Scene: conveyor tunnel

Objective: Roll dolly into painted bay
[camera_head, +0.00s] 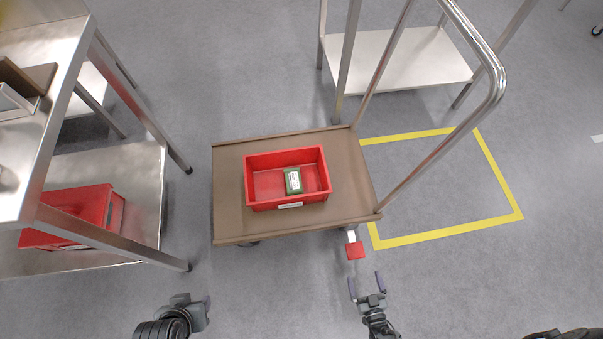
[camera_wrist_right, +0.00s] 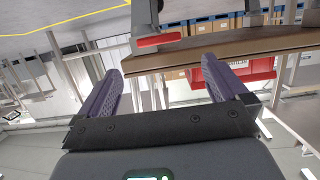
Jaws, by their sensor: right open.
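The dolly (camera_head: 230,205) has a brown deck and a tall metal push handle (camera_head: 490,95) at its right end. Its deck lies left of the painted bay, a yellow outline (camera_head: 445,232) on the floor; the handle overlaps the bay in view. A red pedal-like part (camera_head: 355,250) sticks out at the dolly's near right corner; it also shows in the right wrist view (camera_wrist_right: 158,41). My right gripper (camera_head: 367,284) is open and empty, just short of that red part. My left gripper (camera_head: 207,305) is near the bottom edge, apart from the dolly; its jaws are unclear.
A red bin (camera_head: 260,195) holding a green box (camera_head: 293,181) sits on the deck. A metal shelf unit (camera_head: 148,190) with another red bin (camera_head: 75,210) stands at left. A metal rack (camera_head: 400,60) stands behind the bay. The bay's inside floor looks clear.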

